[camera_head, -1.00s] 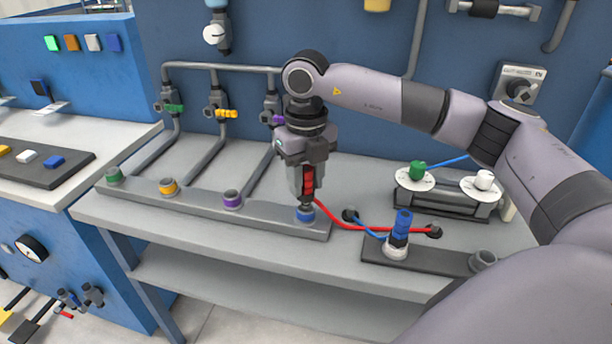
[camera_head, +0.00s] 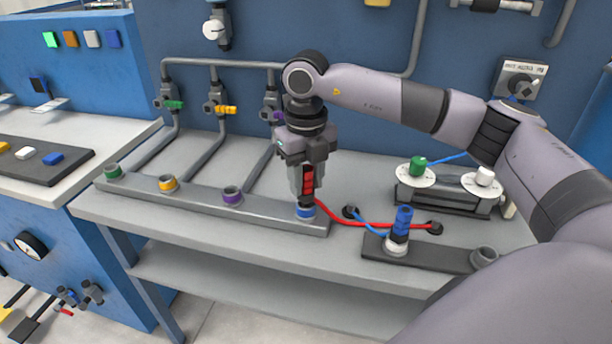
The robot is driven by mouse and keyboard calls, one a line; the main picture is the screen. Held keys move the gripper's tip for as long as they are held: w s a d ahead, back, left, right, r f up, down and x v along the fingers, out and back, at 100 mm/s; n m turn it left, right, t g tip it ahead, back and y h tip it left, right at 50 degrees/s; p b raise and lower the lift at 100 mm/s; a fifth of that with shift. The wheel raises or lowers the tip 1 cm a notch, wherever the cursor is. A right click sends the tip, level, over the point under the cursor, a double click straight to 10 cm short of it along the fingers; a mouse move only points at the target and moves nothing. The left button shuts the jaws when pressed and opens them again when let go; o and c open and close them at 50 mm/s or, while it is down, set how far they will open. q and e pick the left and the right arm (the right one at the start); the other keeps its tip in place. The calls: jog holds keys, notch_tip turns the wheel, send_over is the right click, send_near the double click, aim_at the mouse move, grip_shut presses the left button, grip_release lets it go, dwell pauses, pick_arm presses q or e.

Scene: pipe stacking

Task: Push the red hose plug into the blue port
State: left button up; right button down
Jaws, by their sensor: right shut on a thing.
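My right gripper (camera_head: 307,192) points straight down at the right end of the grey port rail (camera_head: 268,217). It is shut on the red hose plug (camera_head: 308,180), which shows upright between its fingers. The blue port (camera_head: 305,212) is directly below the plug. The plug's lower end meets the port's top; how deep it sits inside I cannot tell. The red hose (camera_head: 350,222) runs from the plug to the right along the table. My left gripper is not in view.
Green (camera_head: 114,171), yellow (camera_head: 168,183) and purple (camera_head: 232,195) ports line the rail to the left. A blue plug (camera_head: 403,218) stands in a dark holder (camera_head: 430,253) to the right. Grey pipes run behind the rail.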

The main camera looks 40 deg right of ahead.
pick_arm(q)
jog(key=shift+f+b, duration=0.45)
pick_arm(e)
jog(key=shift+f, duration=0.75)
jog(key=c, duration=0.7)
grip_release()
jog(key=shift+o, duration=0.2)
notch_tip(320, 180, up, 6)
jog(key=shift+r, duration=0.2)
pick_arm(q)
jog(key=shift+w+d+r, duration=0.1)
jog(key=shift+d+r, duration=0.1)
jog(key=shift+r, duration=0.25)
pick_arm(e)
jog(key=shift+r, duration=0.45)
